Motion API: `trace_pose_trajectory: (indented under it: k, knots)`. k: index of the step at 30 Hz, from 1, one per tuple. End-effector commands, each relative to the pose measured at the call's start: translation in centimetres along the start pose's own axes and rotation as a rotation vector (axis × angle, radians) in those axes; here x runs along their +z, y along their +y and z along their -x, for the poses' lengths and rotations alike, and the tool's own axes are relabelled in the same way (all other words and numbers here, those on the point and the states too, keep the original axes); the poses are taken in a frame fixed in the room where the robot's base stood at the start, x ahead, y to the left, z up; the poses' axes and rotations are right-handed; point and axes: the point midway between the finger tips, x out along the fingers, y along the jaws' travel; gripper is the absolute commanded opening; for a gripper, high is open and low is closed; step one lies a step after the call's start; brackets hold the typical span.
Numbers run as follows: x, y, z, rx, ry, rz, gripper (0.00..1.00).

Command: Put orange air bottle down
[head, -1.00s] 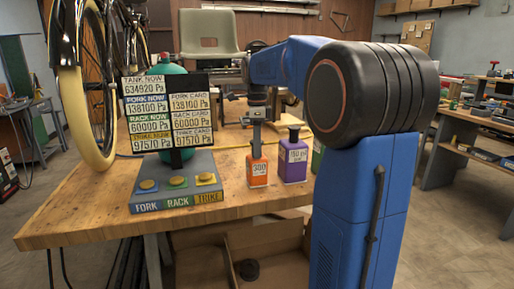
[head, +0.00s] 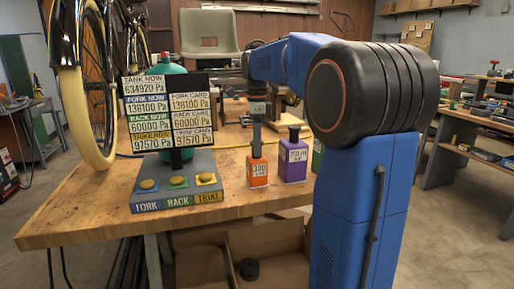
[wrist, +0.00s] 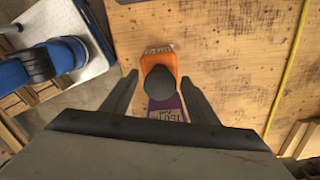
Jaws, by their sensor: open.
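The orange air bottle (head: 258,173) stands upright on the wooden workbench (head: 100,215), with a white label on its front. In the wrist view the orange bottle (wrist: 165,58) is seen from above, its round dark top between my fingers. My gripper (wrist: 160,80) is open, one finger on each side of that top, with visible gaps. In the head view my gripper (head: 257,128) is directly above the bottle, around its dark neck; contact cannot be told there.
A purple bottle (head: 293,160) stands close to the right of the orange one, and a green one is mostly hidden behind my arm. A button box (head: 177,188) with a pressure display (head: 168,112) stands to the left. A bicycle wheel (head: 88,90) is at the back left.

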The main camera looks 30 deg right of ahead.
Motion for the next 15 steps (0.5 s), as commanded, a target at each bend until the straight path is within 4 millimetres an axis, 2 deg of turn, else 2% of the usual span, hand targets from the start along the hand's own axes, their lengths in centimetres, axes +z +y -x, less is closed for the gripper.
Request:
trace_pose_trajectory:
  k: [9, 15]
  knots:
    - [0.0, -0.1, 6.1, -0.003, -0.001, 0.0, 0.54]
    - [0.0, -0.1, 9.1, -0.001, 0.0, 0.0, 0.54]
